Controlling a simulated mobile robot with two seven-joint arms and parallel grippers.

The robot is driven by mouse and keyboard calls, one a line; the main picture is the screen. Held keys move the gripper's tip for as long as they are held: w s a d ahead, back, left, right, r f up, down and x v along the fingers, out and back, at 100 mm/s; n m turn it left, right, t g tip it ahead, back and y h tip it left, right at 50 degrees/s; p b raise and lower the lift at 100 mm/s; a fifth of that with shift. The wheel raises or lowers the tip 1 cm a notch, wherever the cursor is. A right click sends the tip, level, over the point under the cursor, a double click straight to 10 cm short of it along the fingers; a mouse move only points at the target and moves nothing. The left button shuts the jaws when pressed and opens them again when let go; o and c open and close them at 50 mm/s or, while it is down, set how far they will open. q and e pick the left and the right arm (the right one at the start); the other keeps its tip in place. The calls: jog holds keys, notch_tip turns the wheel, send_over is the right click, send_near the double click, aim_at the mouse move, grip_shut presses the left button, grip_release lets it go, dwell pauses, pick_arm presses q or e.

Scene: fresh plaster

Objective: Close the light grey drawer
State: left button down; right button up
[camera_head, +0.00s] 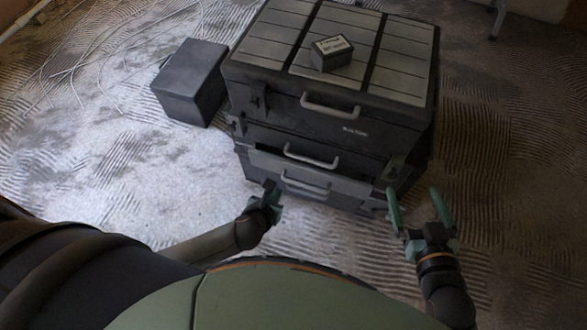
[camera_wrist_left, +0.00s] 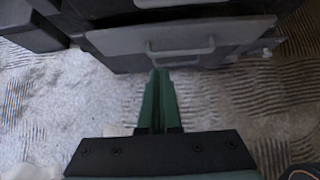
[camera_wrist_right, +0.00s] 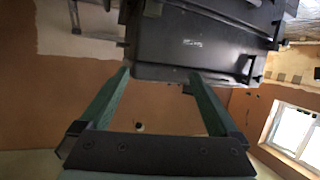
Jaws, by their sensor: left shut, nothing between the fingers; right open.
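The light grey drawer (camera_head: 345,187) is low in the dark tool chest (camera_head: 330,118). Its front appears to stand out a little from the chest, and it has a pale bar handle (camera_head: 305,186). In the left wrist view the light grey front (camera_wrist_left: 225,36) and its handle (camera_wrist_left: 180,51) lie just beyond my left fingertips. My left gripper (camera_head: 270,190) is shut and empty, near the drawer's left end; I cannot tell whether it touches. My right gripper (camera_head: 415,195) is open and empty, right of the drawer; its fingers also show in the right wrist view (camera_wrist_right: 160,85).
A small labelled box (camera_head: 331,53) sits on the chest's slatted top. A dark grey box (camera_head: 190,82) stands on the floor left of the chest. Loose pale wires (camera_head: 75,70) lie at the far left. The ridged floor right of the chest is clear.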

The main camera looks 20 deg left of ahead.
pick_arm(q)
jog(key=b+x, duration=0.3)
pick_arm(e)
notch_tip(320, 180, up, 13)
jog(key=w+n+t+y, duration=0.2)
jog(key=n+t+y, duration=0.1)
jog(key=t, duration=0.3)
jog(key=s+a+r+n+t+y+b, duration=0.2)
jog(key=s+r+n+y, duration=0.5)
jog(key=r, duration=0.6)
pick_arm(q)
jog(key=b, duration=0.8)
send_near(294, 168)
jog(key=x, duration=0.5)
jog(key=shift+s+f, duration=0.25)
jog(key=shift+f, duration=0.25)
jog(key=shift+w+r+b, duration=0.2)
jog(key=shift+w+b, duration=0.25)
jog(key=shift+w, duration=0.05)
pick_arm(e)
notch_tip(294, 168, down, 9)
jog(key=m+y, duration=0.1)
jog(key=shift+a, duration=0.45)
jog(key=shift+m, duration=0.3)
